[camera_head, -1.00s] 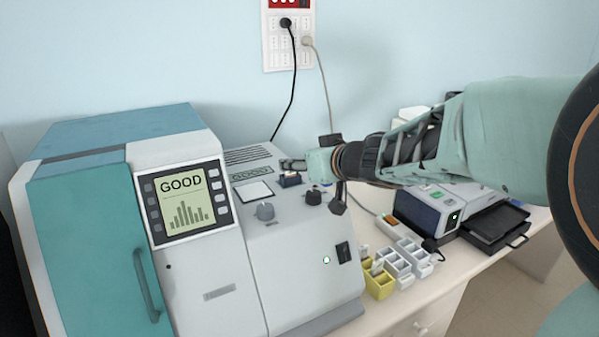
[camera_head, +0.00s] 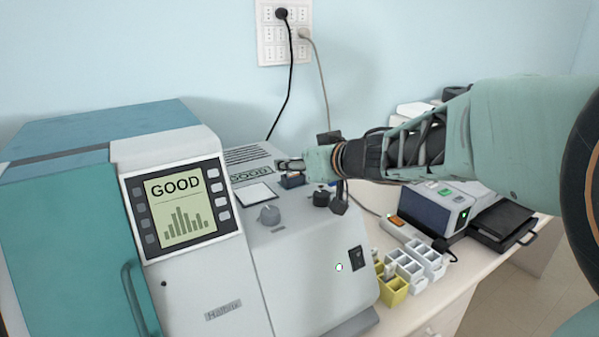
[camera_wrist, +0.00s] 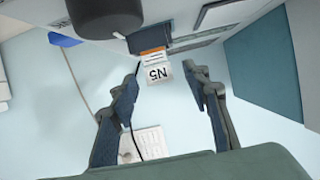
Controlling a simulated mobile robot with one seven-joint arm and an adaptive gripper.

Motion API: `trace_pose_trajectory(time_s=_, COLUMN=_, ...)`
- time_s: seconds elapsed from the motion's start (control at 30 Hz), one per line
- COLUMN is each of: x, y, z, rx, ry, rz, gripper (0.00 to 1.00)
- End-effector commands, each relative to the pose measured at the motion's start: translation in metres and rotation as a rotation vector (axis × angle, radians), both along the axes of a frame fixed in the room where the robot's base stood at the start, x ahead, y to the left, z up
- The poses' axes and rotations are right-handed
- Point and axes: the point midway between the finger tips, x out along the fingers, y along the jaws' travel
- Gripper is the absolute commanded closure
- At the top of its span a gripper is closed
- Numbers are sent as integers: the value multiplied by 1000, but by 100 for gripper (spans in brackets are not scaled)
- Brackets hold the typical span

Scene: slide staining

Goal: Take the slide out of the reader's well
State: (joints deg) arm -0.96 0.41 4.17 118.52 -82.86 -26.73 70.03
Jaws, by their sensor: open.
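The slide (camera_wrist: 157,68) is labelled N5 and has an orange band. It sticks out of the dark blue well (camera_wrist: 182,43) of the reader (camera_head: 318,245), its lower end hidden inside. My gripper (camera_wrist: 162,76) is open, with one finger on each side of the slide and a visible gap to both. The slide's label cannot be read there.
A large teal machine (camera_head: 75,220) with a GOOD screen is at left. Yellow and white racks (camera_head: 405,266) and a small device (camera_head: 437,206) are at right.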

Motion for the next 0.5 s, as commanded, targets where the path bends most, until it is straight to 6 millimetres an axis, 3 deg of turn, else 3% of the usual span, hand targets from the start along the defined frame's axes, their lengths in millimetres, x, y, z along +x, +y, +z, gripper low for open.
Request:
trace_pose_trajectory(time_s=0.37, x=-1, y=-1, z=-1, rx=1, ry=1, rz=0, gripper=56)
trace_pose_trajectory(time_s=0.5, x=-1, y=-1, z=-1, rx=1, ry=1, rz=0, gripper=71)
